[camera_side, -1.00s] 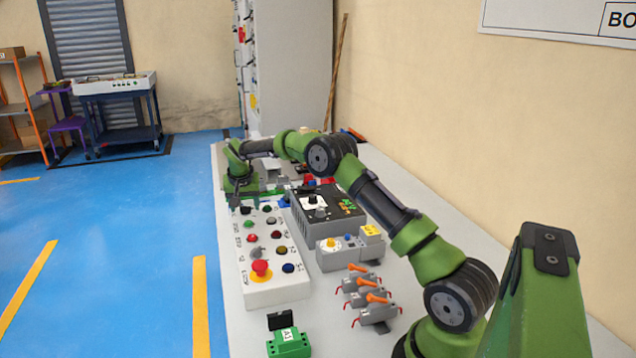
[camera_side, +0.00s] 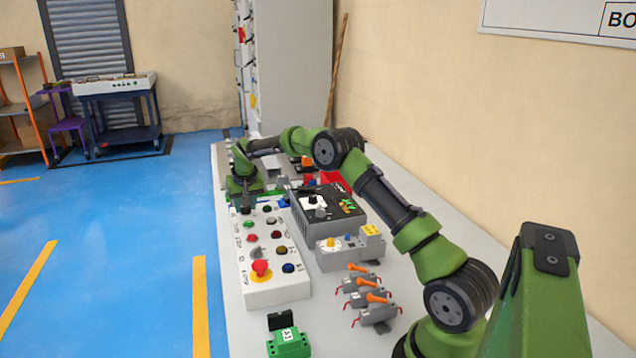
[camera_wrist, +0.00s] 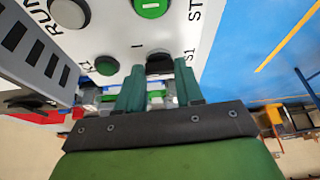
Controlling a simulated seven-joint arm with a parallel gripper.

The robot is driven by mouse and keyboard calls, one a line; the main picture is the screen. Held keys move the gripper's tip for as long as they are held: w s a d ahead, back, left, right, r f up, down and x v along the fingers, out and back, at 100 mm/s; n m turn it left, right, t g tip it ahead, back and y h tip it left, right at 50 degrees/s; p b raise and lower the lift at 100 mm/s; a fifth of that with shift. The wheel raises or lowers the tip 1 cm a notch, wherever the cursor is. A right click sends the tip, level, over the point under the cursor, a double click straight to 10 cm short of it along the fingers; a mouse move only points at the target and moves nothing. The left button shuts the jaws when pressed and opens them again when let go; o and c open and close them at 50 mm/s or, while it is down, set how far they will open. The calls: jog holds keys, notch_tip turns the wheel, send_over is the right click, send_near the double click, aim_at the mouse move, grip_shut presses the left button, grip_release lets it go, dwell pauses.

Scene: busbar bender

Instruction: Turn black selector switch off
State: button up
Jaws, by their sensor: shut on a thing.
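The black selector switch (camera_wrist: 159,62) is a dark knob beside the label S1 on a white control panel in the wrist view. My gripper (camera_wrist: 159,80) has its two dark green fingers on either side of this knob and is shut on it. The knob's lower part and the exact contact are partly hidden by the fingers. Which way the knob points is hard to tell. In the side view my gripper (camera_side: 245,200) is low over the far end of the white panel (camera_side: 275,297), and the switch there is too small to make out clearly.
The panel carries several buttons, including a red mushroom button (camera_side: 261,268) at its near end and a green button (camera_wrist: 150,6) close to the gripper. A dark grey box (camera_side: 335,212) with knobs stands to the right. Blue floor (camera_side: 120,240) lies left of the table.

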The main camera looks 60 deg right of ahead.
jog(key=n, duration=0.1)
jog(key=n+y, duration=0.1)
jog(key=n, duration=0.1)
jog(key=shift+s+d+n+t, duration=0.1)
jog(key=shift+d+n+t, duration=0.1)
jog(key=shift+n+t, duration=0.1)
jog(key=n+y, duration=0.2)
jog(key=n, duration=0.2)
jog(key=shift+d, duration=0.1)
jog(key=shift+n, duration=0.3)
jog(key=o, duration=1)
jog(key=shift+o, duration=0.2)
jog(key=shift+r, duration=0.1)
jog(key=v, duration=1.6)
jog(key=shift+s+r, duration=0.25)
jog(key=shift+s, duration=0.15)
jog(key=shift+d, duration=0.1)
